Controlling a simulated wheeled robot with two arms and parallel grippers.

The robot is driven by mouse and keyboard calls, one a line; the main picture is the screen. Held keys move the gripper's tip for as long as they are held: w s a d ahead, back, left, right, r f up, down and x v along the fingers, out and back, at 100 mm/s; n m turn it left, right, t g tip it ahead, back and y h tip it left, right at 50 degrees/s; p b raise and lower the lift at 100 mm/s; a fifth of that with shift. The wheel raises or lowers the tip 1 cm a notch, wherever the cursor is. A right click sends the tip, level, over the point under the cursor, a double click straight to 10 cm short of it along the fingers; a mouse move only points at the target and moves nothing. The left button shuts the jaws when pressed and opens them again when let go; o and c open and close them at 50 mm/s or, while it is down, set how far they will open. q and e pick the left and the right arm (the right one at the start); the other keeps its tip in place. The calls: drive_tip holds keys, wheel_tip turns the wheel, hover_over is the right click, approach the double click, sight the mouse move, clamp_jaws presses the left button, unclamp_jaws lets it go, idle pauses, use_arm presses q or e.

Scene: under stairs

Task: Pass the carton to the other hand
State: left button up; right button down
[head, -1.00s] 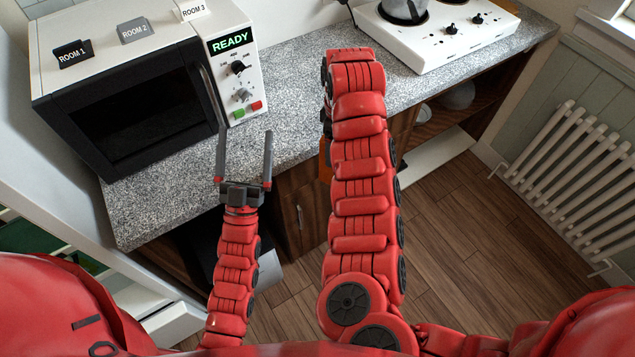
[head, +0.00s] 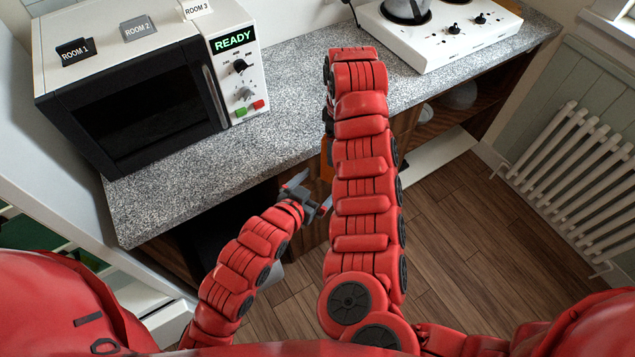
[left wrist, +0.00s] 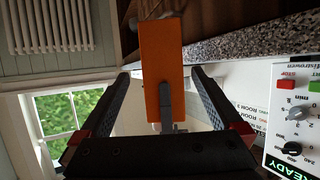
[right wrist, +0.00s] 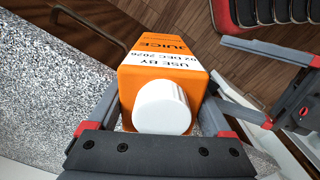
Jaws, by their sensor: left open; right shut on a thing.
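In the head view only a strip of the carton (head: 326,158) shows; my right arm hides the rest and the right gripper. My left gripper (head: 310,192) is open beside the carton. In the left wrist view the orange carton (left wrist: 162,55) lies in the gap between the open left fingers (left wrist: 163,82), with clear space on both sides.
A microwave (head: 150,95) marked READY, with room signs on top, stands on the speckled counter (head: 270,140). A white hob (head: 440,35) with a pot is at the back. A radiator (head: 570,185) is at the right. The counter's middle is clear.

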sight(327, 173)
use_arm(q)
drive_tip(key=x, duration=1.1)
drive_tip(key=shift+w+d, duration=0.15)
drive_tip(key=shift+d, duration=0.05)
clamp_jaws()
use_arm(e)
drive_tip(key=shift+a, duration=0.1)
use_arm(q)
drive_tip(key=shift+d+r, duration=0.1)
use_arm(e)
drive_tip(key=shift+c, duration=0.4)
unclamp_jaws()
drive_tip(key=shift+w, duration=0.1)
drive_tip(key=shift+o, duration=0.4)
drive_tip(key=shift+r, duration=0.1)
